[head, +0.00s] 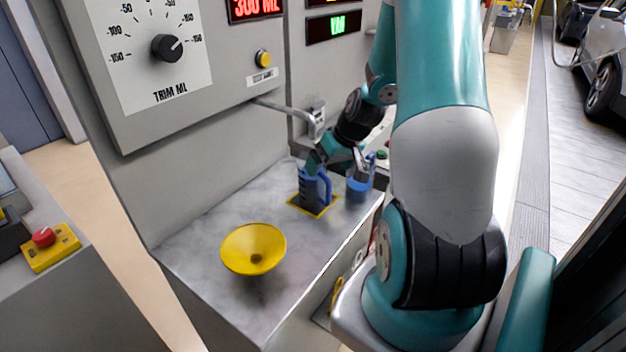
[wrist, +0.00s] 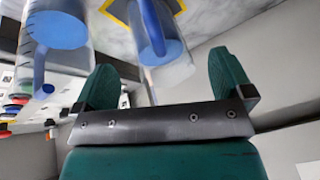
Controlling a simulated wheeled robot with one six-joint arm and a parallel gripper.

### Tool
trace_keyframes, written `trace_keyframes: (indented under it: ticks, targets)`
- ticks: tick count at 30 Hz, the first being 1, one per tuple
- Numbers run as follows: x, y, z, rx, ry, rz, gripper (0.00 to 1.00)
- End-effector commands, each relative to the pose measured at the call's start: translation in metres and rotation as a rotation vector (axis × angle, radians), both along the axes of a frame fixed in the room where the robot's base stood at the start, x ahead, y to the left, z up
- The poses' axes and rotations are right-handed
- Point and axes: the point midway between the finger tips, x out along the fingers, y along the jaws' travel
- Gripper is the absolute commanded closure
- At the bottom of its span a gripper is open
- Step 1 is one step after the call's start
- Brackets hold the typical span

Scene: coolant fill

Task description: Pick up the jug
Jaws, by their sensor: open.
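In the wrist view the jug (wrist: 158,40) lies ahead of and between the two spread fingers (wrist: 165,72). I cannot tell whether a finger touches it. A second blue jug (head: 359,188) stands to the right on the counter. It also shows at upper left in the wrist view (wrist: 62,28).
A yellow funnel (head: 254,247) stands on the front of the marble counter (head: 215,215). A panel with a trim dial (head: 167,48) stands behind. A red emergency button (head: 44,237) is at far left.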

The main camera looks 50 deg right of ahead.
Motion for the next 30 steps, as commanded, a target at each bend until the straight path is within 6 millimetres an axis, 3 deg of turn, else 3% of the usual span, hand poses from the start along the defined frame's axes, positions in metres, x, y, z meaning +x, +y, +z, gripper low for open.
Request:
trace_keyframes:
  ticks: [10, 20, 30]
  targets:
    - [0.017, -0.001, -0.039, 0.003, 0.003, 0.002, 0.02]
    - [0.020, -0.001, -0.046, 0.000, 0.000, 0.000, 0.02]
    - [0.020, -0.001, -0.045, 0.000, 0.000, 0.000, 0.80]
